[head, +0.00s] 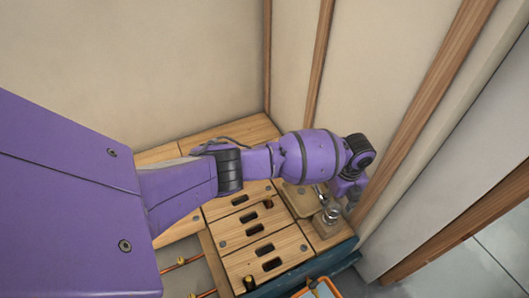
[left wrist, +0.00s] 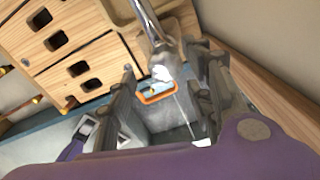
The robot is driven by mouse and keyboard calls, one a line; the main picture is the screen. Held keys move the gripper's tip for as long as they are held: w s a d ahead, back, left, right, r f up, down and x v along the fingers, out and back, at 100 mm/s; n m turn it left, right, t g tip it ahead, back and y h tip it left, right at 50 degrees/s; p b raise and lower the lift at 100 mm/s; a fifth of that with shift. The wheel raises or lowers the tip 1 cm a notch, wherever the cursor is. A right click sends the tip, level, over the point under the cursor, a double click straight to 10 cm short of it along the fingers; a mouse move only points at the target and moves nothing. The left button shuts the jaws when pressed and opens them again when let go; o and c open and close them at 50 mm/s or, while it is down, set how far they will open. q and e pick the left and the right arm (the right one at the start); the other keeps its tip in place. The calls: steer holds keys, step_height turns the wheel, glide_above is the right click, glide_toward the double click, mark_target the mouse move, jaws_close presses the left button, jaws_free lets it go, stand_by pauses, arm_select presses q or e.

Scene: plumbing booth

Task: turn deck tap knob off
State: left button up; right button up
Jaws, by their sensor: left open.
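The deck tap (head: 331,214) shows in the head view as a small shiny metal piece on a wooden block at the counter's right end, beside my left gripper (head: 350,190). In the left wrist view its chrome tube (left wrist: 150,22) runs down from the top edge to a bright end between the fingers. My left gripper (left wrist: 169,70) is open, with one finger on each side of that metal and no clear contact. I cannot tell the knob apart from the rest of the tap or read its setting. My right gripper is not in view.
A wooden counter (head: 240,262) with dark slots and brass fittings lies under my left arm. A shallow tan basin (head: 300,203) is next to the tap. The wall with wooden posts (head: 423,90) stands close on the right. An orange-rimmed object (head: 318,288) is below the front edge.

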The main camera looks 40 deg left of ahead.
mark_target(333, 206)
arm_select(q)
step_height(333, 206, up, 8)
steer(key=shift+f, duration=0.15)
stand_by(0.6)
